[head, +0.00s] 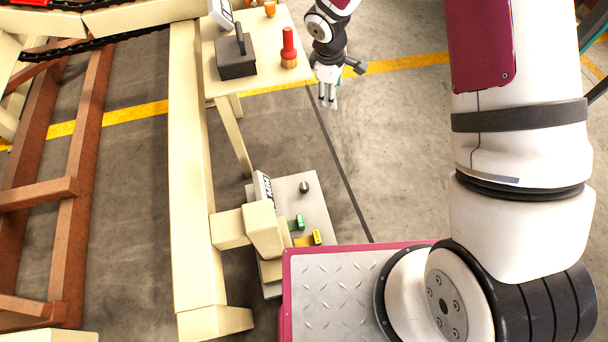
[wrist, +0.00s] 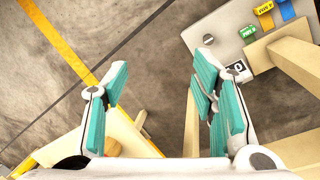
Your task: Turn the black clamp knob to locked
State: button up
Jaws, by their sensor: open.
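A small black knob (head: 304,186) sits on a light grey panel (head: 318,208) low beside the cream frame. The wrist view also shows the dark knob (wrist: 208,39) near the panel's left edge, beyond my right finger. Its locked or unlocked setting cannot be read. My gripper (head: 328,101) is open and empty, pointing down over the floor, right of the cream table and well apart from the panel. Its two teal-padded fingers (wrist: 160,85) stand wide apart in the wrist view, with bare floor between them.
The panel also carries a green part (head: 299,222), a yellow tag (head: 317,237) and a white display (head: 264,188). A cream table (head: 270,76) holds a black lever box (head: 237,62) and a red-topped post (head: 289,48).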

jog(key=s+a+f+n+g+y+b, duration=0.1)
jog(key=a+f+b, duration=0.1)
jog(key=f, duration=0.8)
jog(key=a+f+n+b, duration=0.2)
jog(key=a+f, duration=0.1)
jog(key=f, duration=0.7)
jog(key=n+g+b, duration=0.1)
jog(key=n+b, duration=0.1)
jog(key=b, duration=0.1)
send_over(305, 186)
notch_tip(305, 186, down, 14)
jog(key=shift+y, duration=0.4)
notch_tip(305, 186, down, 13)
jog(key=b, duration=0.4)
jog(key=shift+w+f+b, duration=0.1)
jog(key=shift+b, duration=0.3)
jog(key=c, duration=1.1)
